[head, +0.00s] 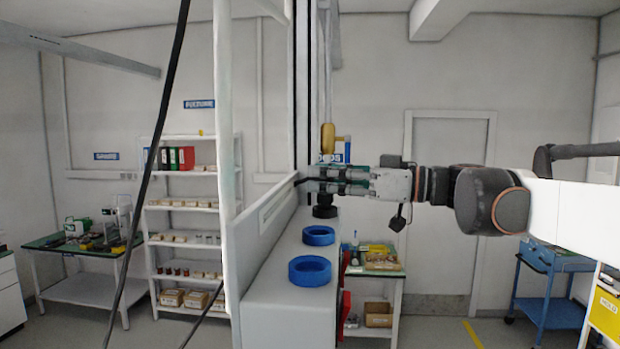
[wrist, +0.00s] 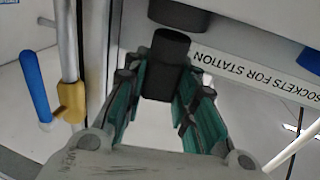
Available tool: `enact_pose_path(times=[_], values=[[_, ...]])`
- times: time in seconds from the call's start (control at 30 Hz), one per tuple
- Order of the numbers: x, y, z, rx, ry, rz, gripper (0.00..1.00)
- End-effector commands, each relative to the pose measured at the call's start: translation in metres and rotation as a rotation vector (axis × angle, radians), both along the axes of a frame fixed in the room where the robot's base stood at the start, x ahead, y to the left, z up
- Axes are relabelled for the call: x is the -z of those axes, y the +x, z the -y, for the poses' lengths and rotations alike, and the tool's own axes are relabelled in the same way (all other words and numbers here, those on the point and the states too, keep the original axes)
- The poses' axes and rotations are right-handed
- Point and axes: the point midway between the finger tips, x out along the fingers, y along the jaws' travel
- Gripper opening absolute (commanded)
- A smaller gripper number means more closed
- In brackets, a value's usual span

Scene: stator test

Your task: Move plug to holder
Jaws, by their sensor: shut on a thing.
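My gripper (head: 312,180) reaches in from the right, above a long grey bench. In the wrist view, its green-padded fingers (wrist: 160,88) are shut around a black cylindrical plug (wrist: 170,50), whose end stands out past the fingertips. A second dark round part (wrist: 180,14) shows beyond the plug at the top edge; I cannot tell whether it is the holder. In the head view a dark round piece (head: 325,208) shows just below the fingers; whether it is held or standing on the bench is unclear.
Two blue rings, a far one (head: 318,235) and a near one (head: 310,271), stand on the grey bench (head: 275,310). A white frame post (head: 226,160) rises left of it. A brass valve (wrist: 71,100) with a blue handle (wrist: 35,86) is close to my gripper. A label strip (wrist: 255,72) reads "SOCKETS FOR STATION".

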Motion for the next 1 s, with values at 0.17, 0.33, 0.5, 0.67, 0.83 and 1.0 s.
enact_pose_path(times=[0.17, 0.33, 0.5, 0.67, 0.83, 1.0], values=[[0.0039, 0.0000, -0.0001, 0.000, 0.000, 0.000, 0.01], [0.0069, 0.0000, -0.0001, 0.000, 0.000, 0.000, 0.01], [0.0098, 0.0001, -0.0001, 0.000, 0.000, 0.000, 0.01], [0.0104, 0.0001, -0.0002, 0.000, 0.000, 0.000, 0.01], [0.0103, 0.0001, -0.0002, 0.000, 0.000, 0.000, 0.01], [0.0114, 0.0001, -0.0002, 0.000, 0.000, 0.000, 0.01]])
